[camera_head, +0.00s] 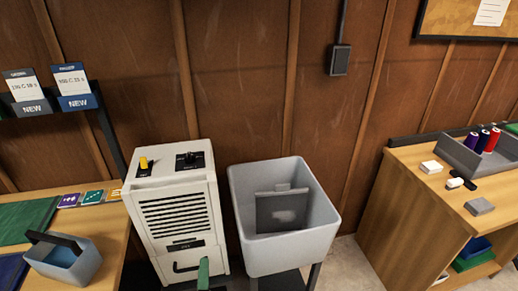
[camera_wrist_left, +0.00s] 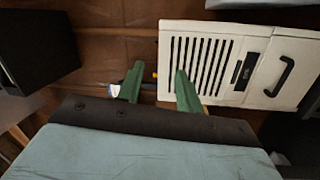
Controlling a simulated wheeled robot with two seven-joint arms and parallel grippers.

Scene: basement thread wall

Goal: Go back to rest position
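My left gripper (camera_head: 203,272) shows as a green finger at the bottom of the head view, in front of the white dehumidifier-like machine (camera_head: 172,215). In the left wrist view its two green fingers (camera_wrist_left: 158,88) stand apart. Nothing is clearly held between them. Behind them are the brown wall and the machine's slatted front (camera_wrist_left: 238,62). I cannot tell how far the fingers are from the machine. My right gripper is not in view.
A grey bin (camera_head: 330,217) stands right of the machine. A wooden bench (camera_head: 55,191) with a small blue-grey basket (camera_head: 82,266) is at left. A wooden cabinet (camera_head: 410,200) with a tray of thread spools (camera_head: 458,156) is at right. Floor shows between bin and cabinet.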

